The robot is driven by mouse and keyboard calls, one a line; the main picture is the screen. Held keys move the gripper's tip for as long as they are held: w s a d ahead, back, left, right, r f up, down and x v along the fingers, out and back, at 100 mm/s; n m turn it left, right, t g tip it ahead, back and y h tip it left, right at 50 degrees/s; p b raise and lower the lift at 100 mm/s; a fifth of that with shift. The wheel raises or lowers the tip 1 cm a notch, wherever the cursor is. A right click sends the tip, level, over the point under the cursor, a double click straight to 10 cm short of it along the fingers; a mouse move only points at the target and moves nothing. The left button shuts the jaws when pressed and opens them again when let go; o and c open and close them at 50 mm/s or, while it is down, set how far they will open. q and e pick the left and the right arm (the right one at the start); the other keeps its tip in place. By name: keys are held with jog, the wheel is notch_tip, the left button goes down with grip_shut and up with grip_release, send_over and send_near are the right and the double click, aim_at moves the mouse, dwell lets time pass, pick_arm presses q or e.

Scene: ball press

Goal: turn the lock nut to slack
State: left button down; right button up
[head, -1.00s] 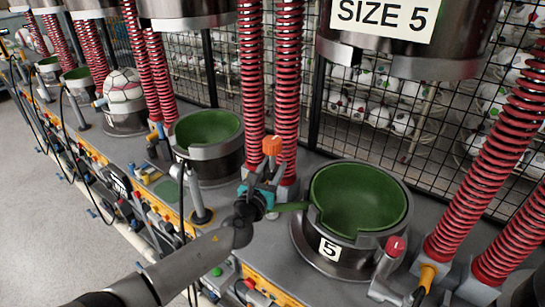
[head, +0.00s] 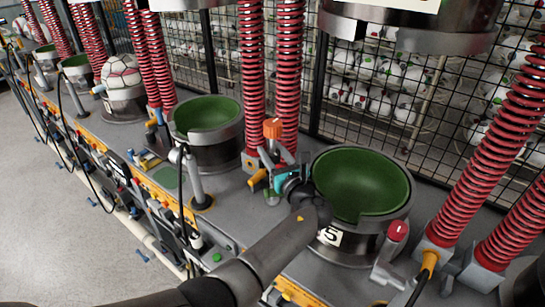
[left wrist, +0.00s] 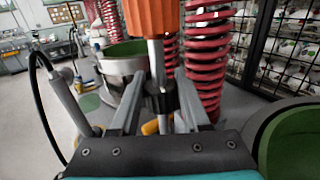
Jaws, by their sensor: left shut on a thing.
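A post with an orange cap (head: 272,128) stands on the grey bench between two green-lined cups. In the left wrist view the orange cap (left wrist: 152,17) is close above a bright shaft. A black collar (left wrist: 160,97), which looks like the lock nut, sits on this shaft below the cap. My left gripper (left wrist: 162,90) has one finger on each side of it and is shut on it. In the head view my left gripper (head: 268,160) reaches the post from the right front, and the nut is too small to make out there. My right gripper is not in view.
The green-lined cup marked 5 (head: 362,185) is close on the right of my wrist. Another green-lined cup (head: 207,120) stands to the left. Red springs (head: 288,80) rise just behind the post. A yellow handle (head: 258,181) juts out beside it. A grey lever (head: 195,180) stands left.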

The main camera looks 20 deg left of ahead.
aim_at(276, 156)
pick_arm(q)
jog(key=shift+n+g+y, duration=0.3)
jog(key=shift+c, duration=1.9)
grip_release()
jog(key=v, duration=0.7)
jog(key=shift+s+d, duration=0.15)
jog(key=shift+s, duration=0.05)
